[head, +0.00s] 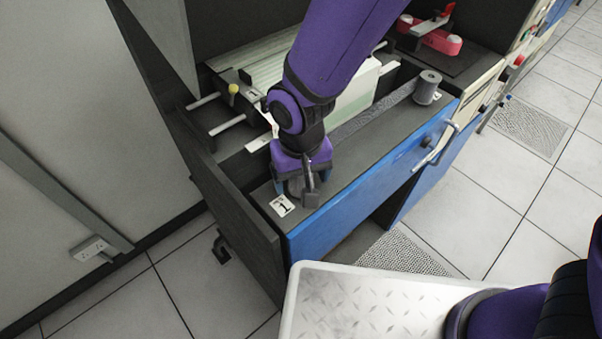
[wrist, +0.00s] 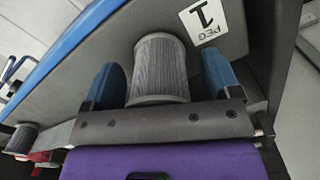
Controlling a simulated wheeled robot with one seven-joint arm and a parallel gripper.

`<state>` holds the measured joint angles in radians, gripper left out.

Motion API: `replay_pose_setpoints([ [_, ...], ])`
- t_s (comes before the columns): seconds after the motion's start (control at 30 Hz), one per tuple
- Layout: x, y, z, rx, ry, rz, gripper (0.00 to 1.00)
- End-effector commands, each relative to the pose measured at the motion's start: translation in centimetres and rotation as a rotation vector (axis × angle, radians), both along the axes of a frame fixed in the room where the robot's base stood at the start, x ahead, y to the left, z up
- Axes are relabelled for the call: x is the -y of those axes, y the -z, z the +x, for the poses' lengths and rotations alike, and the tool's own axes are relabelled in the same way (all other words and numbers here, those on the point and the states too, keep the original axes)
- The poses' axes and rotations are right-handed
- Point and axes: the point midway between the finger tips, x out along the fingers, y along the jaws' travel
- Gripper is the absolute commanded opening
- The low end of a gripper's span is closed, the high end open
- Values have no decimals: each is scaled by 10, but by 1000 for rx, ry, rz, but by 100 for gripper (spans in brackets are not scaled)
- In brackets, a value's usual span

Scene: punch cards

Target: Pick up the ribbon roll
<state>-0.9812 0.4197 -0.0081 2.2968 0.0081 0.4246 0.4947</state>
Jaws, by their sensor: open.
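A grey ribbed ribbon roll (wrist: 160,65) stands between the two blue fingers of my gripper (wrist: 164,76) in the wrist view. The fingers are apart, with a gap visible on each side of the roll. In the head view my gripper (head: 292,187) is low over the near left end of the dark ledge, and its body hides most of this roll. A second grey roll (head: 427,86) stands at the ledge's far right end. A grey ribbon strip (head: 372,115) runs along the ledge towards it.
A white label reading "PEG 1" (head: 283,206) lies beside the gripper. A blue front panel (head: 372,178) with handles borders the ledge. Rods (head: 228,124) and a pale paper stack (head: 356,92) are behind. A red part (head: 430,38) is at the back right.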

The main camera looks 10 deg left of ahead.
Motion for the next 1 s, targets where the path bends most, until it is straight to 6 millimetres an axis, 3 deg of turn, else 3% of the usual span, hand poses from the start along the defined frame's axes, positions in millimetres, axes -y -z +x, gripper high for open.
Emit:
replay_pose_setpoints([
  [0.03, 0, 0, 0, 0, 0, 0, 76],
  [0.2, 0, 0, 0, 0, 0, 0, 37],
  [0.27, 0, 0, 0, 0, 0, 0, 26],
  [0.63, 0, -9, 0, 1, 0, 2, 26],
  [1.0, 0, -72, 1, 3, 2, 4, 26],
])
